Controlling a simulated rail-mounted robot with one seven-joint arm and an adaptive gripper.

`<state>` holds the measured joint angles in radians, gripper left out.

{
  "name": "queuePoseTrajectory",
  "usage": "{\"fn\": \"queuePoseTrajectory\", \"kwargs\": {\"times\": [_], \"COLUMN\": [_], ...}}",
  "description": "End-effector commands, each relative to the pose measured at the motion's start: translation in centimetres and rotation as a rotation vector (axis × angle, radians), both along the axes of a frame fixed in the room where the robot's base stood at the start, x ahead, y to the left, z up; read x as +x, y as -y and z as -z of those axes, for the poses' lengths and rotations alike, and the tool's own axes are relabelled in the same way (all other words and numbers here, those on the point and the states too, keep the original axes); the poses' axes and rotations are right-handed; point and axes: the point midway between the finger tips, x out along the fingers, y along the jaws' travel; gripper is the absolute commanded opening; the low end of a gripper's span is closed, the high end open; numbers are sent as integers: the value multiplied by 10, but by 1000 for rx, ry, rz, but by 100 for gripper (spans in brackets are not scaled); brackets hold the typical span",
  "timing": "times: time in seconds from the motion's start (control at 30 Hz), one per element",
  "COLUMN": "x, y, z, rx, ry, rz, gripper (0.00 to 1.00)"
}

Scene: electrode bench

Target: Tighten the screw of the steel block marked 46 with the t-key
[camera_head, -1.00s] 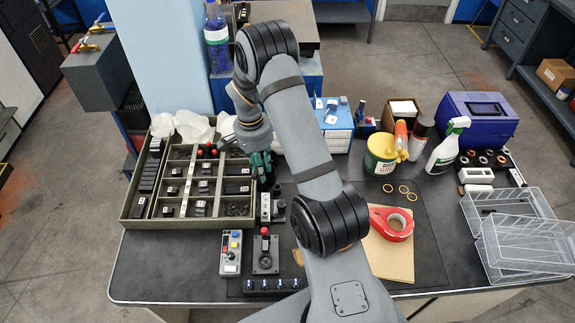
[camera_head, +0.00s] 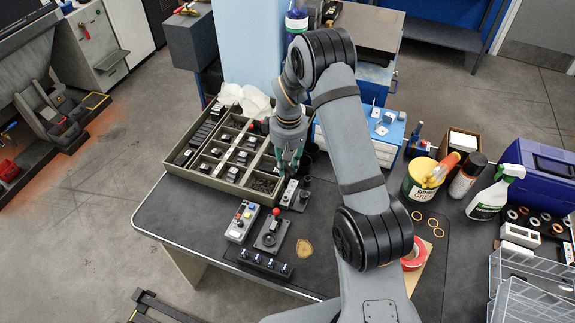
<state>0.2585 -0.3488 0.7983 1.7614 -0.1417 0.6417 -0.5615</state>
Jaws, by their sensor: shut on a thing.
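My gripper (camera_head: 289,168) has green-tipped fingers and points down, just behind a small pale steel block (camera_head: 289,193) on the bench. It is shut on what seems to be the t-key, which the fingers and the small scale mostly hide. I cannot tell whether the key touches a screw. The steel block stands in a small fixture beside dark cylindrical parts (camera_head: 303,196). Its number is too small to read, so I cannot confirm the mark 46. Other small dark blocks with pale tops lie in the divided tray (camera_head: 205,178) to the left.
A button box (camera_head: 241,222), a joystick (camera_head: 272,233) and a switch strip (camera_head: 264,263) stand in front of the block. The front-left bench top is clear.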

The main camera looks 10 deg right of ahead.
Motion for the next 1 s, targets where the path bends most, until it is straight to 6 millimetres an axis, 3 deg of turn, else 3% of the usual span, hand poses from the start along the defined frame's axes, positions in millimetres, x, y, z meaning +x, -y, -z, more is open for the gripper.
{"fn": "queuePoseTrajectory", "kwargs": {"times": [0.6,1.0], "x": [0,0], "y": [-1,-1], "z": [48,49], "rx": [3,2], "ry": [-1,-1], "rz": [-5,-4], "gripper": [0,0]}}
